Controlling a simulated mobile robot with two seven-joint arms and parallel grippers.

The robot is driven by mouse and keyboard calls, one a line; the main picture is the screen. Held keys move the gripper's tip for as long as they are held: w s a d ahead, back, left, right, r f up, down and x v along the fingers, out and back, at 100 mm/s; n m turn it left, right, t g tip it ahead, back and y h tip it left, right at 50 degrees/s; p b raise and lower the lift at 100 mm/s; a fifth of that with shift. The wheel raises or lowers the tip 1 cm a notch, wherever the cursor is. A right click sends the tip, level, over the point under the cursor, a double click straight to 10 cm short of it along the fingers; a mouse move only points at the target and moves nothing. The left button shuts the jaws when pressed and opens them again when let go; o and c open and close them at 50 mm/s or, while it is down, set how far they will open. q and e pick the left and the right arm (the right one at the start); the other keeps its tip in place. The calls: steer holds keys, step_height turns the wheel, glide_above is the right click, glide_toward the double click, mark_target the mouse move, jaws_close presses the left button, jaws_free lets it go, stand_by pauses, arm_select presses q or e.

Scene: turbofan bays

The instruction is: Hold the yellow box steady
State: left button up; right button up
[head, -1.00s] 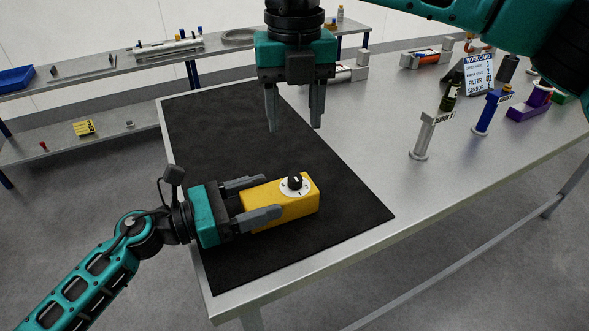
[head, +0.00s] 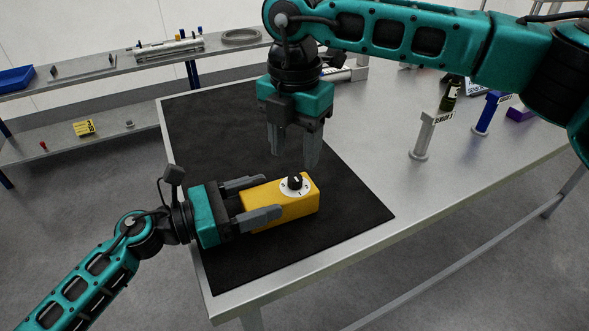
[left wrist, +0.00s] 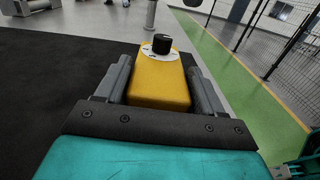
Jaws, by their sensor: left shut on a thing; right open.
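The yellow box (head: 288,209) lies on the black mat (head: 215,140) near its front edge. On its top is a white dial with a black knob (head: 295,181). My left gripper (head: 260,199) is shut on the box, one finger along each long side. The left wrist view shows the yellow box (left wrist: 160,83) between both fingers, with the black knob (left wrist: 162,43) at its far end. My right gripper (head: 293,160) is open and empty, pointing down above and just behind the box. Its fingertips look close to the knob but apart from it.
A grey post (head: 424,135) and a blue post (head: 488,113) stand on the metal table to the right, with a dark bottle (head: 450,95) behind. A shelf (head: 120,65) with parts stands at the back left. The mat left of the box is clear.

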mark_target(294, 178)
steer(key=shift+f, duration=2.75)
steer(key=shift+c, duration=0.5)
jaws_close()
